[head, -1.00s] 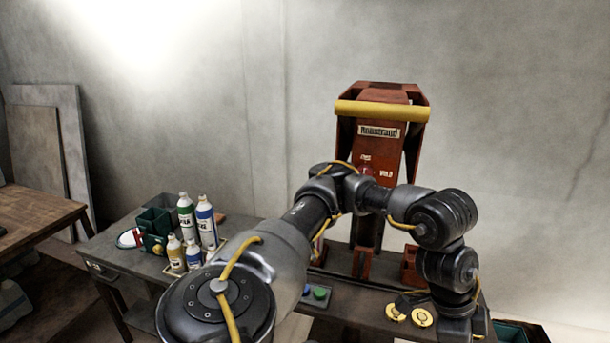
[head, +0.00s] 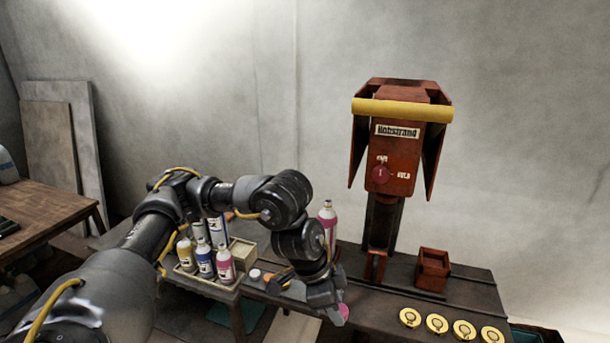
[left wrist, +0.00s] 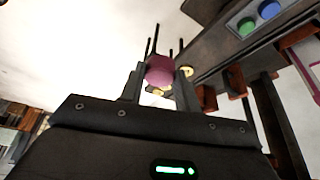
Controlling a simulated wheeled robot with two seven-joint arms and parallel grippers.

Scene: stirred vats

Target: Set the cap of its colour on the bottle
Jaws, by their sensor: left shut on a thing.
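My left gripper (head: 334,306) is shut on a pink cap (head: 342,312) at the front edge of the bench. In the left wrist view the cap (left wrist: 160,70) sits between the two fingertips (left wrist: 160,82). A tall pink bottle (head: 328,220) stands upright on the bench, behind my left wrist, which hides its lower part. Its upper end is narrow and pale. The held cap is apart from this bottle, in front of it and lower in the picture. My right gripper is not in view.
A tray (head: 212,288) at the left holds small bottles, one of them pink (head: 225,265). Several yellow discs (head: 437,323) lie along the front edge.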

